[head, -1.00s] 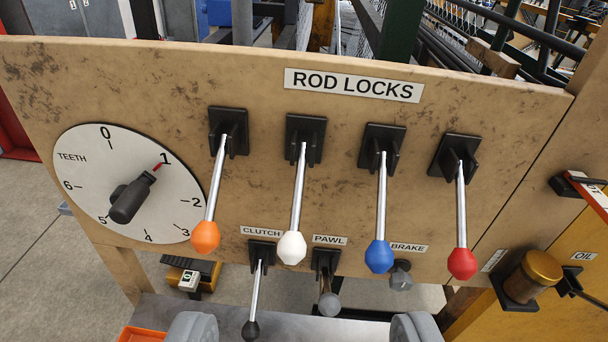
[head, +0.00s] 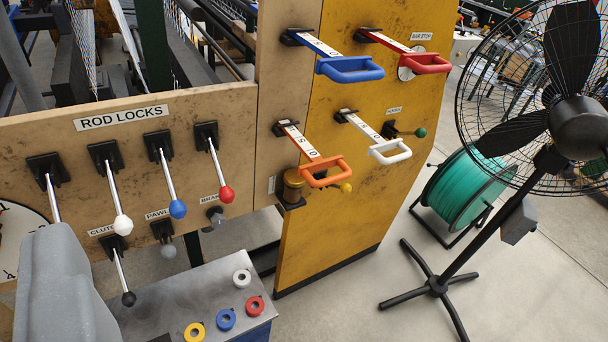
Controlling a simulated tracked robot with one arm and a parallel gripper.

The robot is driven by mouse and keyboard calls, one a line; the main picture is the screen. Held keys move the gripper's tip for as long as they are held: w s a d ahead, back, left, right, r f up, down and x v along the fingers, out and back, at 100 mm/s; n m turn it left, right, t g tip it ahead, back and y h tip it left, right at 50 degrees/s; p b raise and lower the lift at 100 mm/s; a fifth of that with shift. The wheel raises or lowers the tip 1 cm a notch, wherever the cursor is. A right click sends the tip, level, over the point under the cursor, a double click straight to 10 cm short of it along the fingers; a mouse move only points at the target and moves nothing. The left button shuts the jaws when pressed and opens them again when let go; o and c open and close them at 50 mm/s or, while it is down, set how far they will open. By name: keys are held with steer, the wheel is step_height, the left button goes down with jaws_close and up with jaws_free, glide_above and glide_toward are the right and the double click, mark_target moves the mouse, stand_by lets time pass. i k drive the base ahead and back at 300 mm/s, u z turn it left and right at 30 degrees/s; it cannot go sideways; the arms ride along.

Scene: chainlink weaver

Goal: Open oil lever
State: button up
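The oil lever's yellow knob (head: 346,188) sticks out low on the yellow panel. Most of its shaft and its label are hidden behind the orange handle (head: 328,173). A brass cup (head: 293,184) stands just left of it on a black bracket. A large grey rounded part of my gripper (head: 55,285) fills the lower left, in front of the rod-lock board and well to the left of the yellow knob. Only one grey part shows, touching nothing that I can make out, so its opening cannot be told.
Blue (head: 350,69), red (head: 420,60) and white (head: 390,151) handles jut from the panel. A green-knobbed lever (head: 419,132) sits right. Rod-lock levers line the tan board (head: 240,115). A standing fan (head: 580,125) and green reel (head: 465,187) stand right; the front floor is open.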

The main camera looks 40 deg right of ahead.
mark_target(345, 188)
steer(key=u, duration=1.1)
steer(key=k, duration=1.25)
steer(key=z, duration=1.35)
steer(key=i, duration=1.05)
steer(key=z, duration=0.05)
